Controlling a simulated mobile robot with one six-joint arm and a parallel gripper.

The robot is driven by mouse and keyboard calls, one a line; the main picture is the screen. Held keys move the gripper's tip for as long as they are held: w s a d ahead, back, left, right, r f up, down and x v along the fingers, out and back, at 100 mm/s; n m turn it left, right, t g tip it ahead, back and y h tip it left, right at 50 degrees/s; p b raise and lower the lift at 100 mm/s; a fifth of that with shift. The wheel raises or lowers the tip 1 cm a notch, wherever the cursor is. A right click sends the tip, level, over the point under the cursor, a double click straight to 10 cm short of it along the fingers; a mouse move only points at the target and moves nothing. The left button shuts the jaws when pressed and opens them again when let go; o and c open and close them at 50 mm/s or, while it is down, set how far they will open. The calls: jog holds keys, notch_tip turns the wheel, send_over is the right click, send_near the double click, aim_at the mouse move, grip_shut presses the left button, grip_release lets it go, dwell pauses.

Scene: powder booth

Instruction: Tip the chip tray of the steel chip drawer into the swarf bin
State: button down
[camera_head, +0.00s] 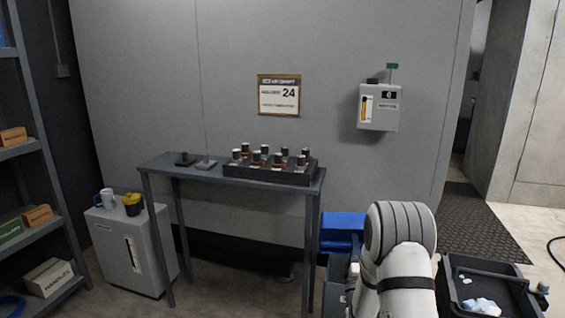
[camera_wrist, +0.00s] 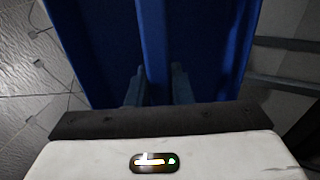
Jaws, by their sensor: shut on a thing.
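In the wrist view my gripper (camera_wrist: 155,88) is shut on an upright blue rib of a blue tray (camera_wrist: 210,45), one finger on each side of it. The tray fills the upper middle of that view, and its contents do not show clearly. In the head view a blue box-like thing (camera_head: 342,222) shows left of my white arm, partly hidden below. My gripper is hidden there. A dark open bin (camera_head: 510,270) with pale bluish lumps (camera_head: 482,305) inside stands right of my arm. I cannot tell for sure whether it is the swarf bin.
A grey table (camera_head: 190,168) holds a dark rack (camera_head: 268,173) of several tool holders. A white cabinet (camera_head: 125,255) with a mug and a yellow cup stands left of it, shelving (camera_head: 30,150) farther left. A dispenser (camera_head: 379,107) hangs on the wall. A dark floor mat (camera_head: 465,225) lies behind the bin.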

aim_at(338, 215)
jog(key=a+r+p, duration=0.2)
jog(key=r+p, duration=0.1)
jog(key=a+r+y+p, duration=0.1)
jog(key=r+p, duration=0.3)
jog(key=a+r+n+y+p, duration=0.1)
jog(key=a+r+p, duration=0.1)
jog(key=r+p, duration=0.2)
jog(key=shift+w+a+r, duration=0.15)
jog(key=shift+w+a, duration=0.15)
jog(key=shift+w, duration=0.1)
